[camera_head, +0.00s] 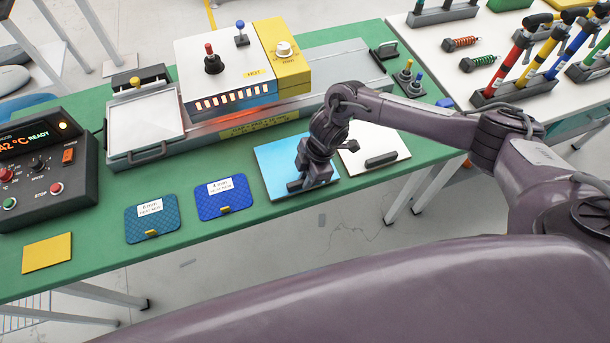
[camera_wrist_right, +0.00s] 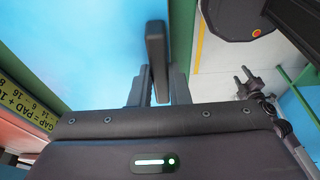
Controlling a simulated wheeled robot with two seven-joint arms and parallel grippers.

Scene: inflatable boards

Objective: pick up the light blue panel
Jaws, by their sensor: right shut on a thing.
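The light blue panel (camera_head: 283,157) lies at the front edge of the green table, below the heating machine; I cannot tell whether it is flat on the table or slightly raised. My right gripper (camera_head: 308,184) is over its front right part. In the right wrist view, the panel (camera_wrist_right: 85,45) fills the upper left. There my right gripper (camera_wrist_right: 158,88) is shut on the panel's dark upright bar handle (camera_wrist_right: 155,45). The lower part of the handle is between the fingers.
A white panel (camera_head: 396,143) with a dark handle (camera_head: 381,160) lies close on the right. Two blue pads (camera_head: 225,206) and a yellow plate (camera_head: 47,253) lie left. The heating machine (camera_head: 235,70) stands behind. A control box (camera_head: 60,165) stands at the left.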

